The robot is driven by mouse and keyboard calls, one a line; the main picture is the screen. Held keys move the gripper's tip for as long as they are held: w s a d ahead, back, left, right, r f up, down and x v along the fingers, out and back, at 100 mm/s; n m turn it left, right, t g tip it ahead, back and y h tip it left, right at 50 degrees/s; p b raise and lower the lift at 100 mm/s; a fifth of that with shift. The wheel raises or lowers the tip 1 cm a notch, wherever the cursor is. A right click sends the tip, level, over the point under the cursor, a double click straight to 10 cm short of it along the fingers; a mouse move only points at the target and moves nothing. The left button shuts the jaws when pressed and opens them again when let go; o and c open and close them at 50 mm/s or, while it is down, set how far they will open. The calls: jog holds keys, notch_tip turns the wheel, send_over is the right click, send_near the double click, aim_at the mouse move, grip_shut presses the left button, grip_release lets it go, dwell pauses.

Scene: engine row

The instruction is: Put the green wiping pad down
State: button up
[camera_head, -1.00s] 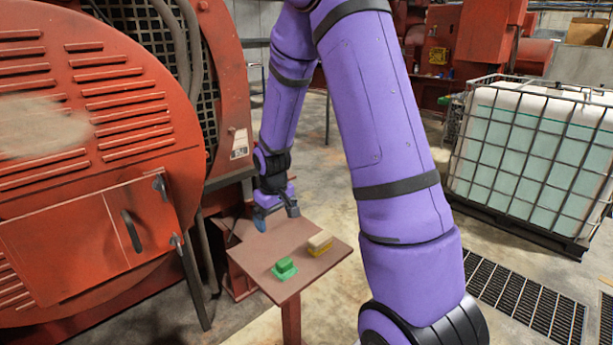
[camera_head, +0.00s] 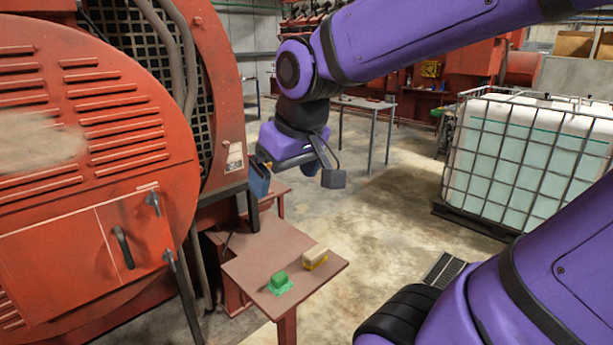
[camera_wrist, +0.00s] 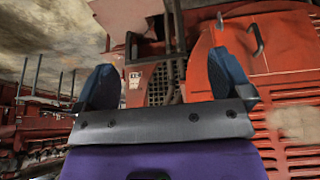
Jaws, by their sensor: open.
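The green wiping pad (camera_head: 279,284), a block grip on a flat base, lies on the small reddish-brown table (camera_head: 250,262) at the lower middle of the head view. My gripper (camera_head: 286,175) is up above and behind the table's far side, well apart from the pad. Its two blue fingers are spread, with nothing between them in the wrist view (camera_wrist: 166,80). I cannot pick out the pad in the wrist view.
A yellow-and-tan brush or block (camera_head: 314,258) lies right of the pad. The red engine (camera_head: 90,180), with a pale smear on its round cover, stands close at left. A caged white tank (camera_head: 535,165) stands at right. Open floor lies between.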

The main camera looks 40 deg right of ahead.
jog(key=s+a+r, duration=0.1)
jog(key=s, duration=0.5)
jog(key=shift+s+r+t, duration=0.25)
jog(key=shift+r+t, duration=0.15)
jog(key=shift+o, duration=0.3)
jog(key=shift+w+a, duration=0.1)
jog(key=shift+w, duration=0.05)
dwell(0.5)
